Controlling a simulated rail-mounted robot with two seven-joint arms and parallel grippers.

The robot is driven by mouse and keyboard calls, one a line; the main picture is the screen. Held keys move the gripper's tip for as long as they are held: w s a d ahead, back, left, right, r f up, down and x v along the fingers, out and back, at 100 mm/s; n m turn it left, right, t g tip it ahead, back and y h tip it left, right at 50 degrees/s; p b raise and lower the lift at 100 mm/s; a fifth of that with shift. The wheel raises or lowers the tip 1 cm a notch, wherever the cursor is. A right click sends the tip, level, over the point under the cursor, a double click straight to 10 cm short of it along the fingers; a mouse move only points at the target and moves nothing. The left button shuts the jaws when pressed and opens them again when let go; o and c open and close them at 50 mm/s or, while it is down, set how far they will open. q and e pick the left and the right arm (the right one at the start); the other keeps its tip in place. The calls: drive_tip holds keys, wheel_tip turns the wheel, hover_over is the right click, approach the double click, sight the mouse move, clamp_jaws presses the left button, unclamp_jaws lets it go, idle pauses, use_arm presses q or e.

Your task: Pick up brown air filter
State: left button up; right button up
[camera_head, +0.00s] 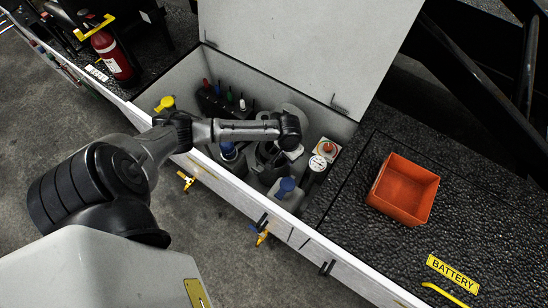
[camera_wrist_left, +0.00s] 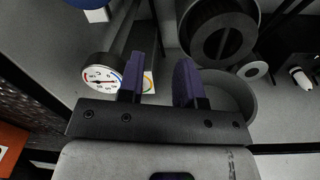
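My left arm reaches over the front wall into the open bin (camera_head: 345,128). My left gripper (camera_head: 268,158) points down among the items there, partly hidden by my own wrist. In the left wrist view the two purple fingers of the gripper (camera_wrist_left: 160,82) stand apart with nothing between them. I cannot pick out a clearly brown air filter. A dark hollow cylinder (camera_wrist_left: 195,28) lies beyond the right finger, apart from it; it looks grey-black, and I cannot tell whether it is the filter. My right gripper is not in view.
A pressure gauge (camera_wrist_left: 101,75) stands close left of the fingers; it also shows in the head view (camera_head: 317,163). A blue-capped jug (camera_head: 286,190) is near the gripper. The lid (camera_head: 305,40) stands open behind. An orange tray (camera_head: 404,190) sits on the black deck to the right.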

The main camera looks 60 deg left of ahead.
use_arm(q)
drive_tip(key=w+a+f+n+b, duration=0.3)
drive_tip(key=a+b, duration=0.1)
drive_tip(key=a, duration=0.4)
drive_tip(key=shift+y, duration=0.3)
drive_tip(key=f+b, duration=0.1)
drive_tip(key=f, duration=0.4)
drive_tip(key=f+b, duration=0.1)
drive_tip(key=f, duration=0.1)
drive_tip(key=shift+w+a+f+b, duration=0.1)
drive_tip(key=shift+a+f+b, duration=0.1)
drive_tip(key=shift+a+b, duration=0.1)
drive_tip(key=shift+f, duration=0.6)
drive_tip(key=shift+f+b, duration=1.25)
drive_tip(key=shift+f, duration=1.45)
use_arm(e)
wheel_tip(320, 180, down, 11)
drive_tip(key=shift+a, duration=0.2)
use_arm(q)
drive_tip(key=shift+c, duration=0.4)
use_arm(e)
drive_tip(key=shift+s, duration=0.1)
use_arm(q)
drive_tip(key=c, duration=0.4)
clamp_jaws()
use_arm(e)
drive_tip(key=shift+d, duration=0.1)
